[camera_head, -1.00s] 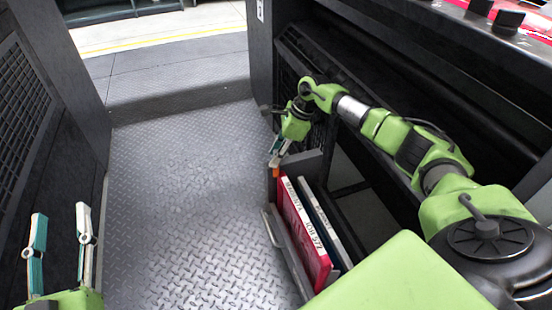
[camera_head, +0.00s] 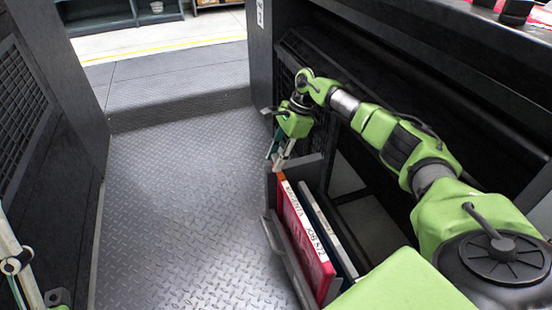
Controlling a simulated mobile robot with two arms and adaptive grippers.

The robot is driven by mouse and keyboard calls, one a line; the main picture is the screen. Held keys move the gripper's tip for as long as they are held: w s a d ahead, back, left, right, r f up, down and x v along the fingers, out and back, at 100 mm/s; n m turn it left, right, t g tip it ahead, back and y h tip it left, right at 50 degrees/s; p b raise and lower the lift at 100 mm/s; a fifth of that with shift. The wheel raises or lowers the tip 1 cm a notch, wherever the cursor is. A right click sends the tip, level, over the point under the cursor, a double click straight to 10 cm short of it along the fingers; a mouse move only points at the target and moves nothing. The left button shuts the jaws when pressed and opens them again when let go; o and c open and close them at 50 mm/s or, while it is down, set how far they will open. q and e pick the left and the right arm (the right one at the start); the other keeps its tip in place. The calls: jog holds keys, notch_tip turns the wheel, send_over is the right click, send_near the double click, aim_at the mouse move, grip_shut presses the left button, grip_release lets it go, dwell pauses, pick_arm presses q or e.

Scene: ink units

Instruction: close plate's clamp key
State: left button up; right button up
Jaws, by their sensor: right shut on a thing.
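A red plate (camera_head: 305,237) lettered "MAGENTA" and "JOB 572" stands on edge in a dark rack on the right side of the walkway. A small orange piece (camera_head: 281,177), which looks like the clamp key, shows at the plate's far end. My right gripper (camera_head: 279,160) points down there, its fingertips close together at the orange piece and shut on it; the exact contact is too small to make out. My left gripper (camera_head: 14,265) is at the lower left edge with one finger showing; the rest is cut off.
A dark plate with a white edge (camera_head: 328,230) stands beside the red one in the rack (camera_head: 275,232). A dark machine wall with a grille rises close behind my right gripper. The diamond-plate floor (camera_head: 180,200) is clear.

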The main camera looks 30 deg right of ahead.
jog(key=o, duration=1.1)
jog(key=shift+d, duration=0.1)
jog(key=v, duration=1.2)
jog(key=shift+f, duration=0.1)
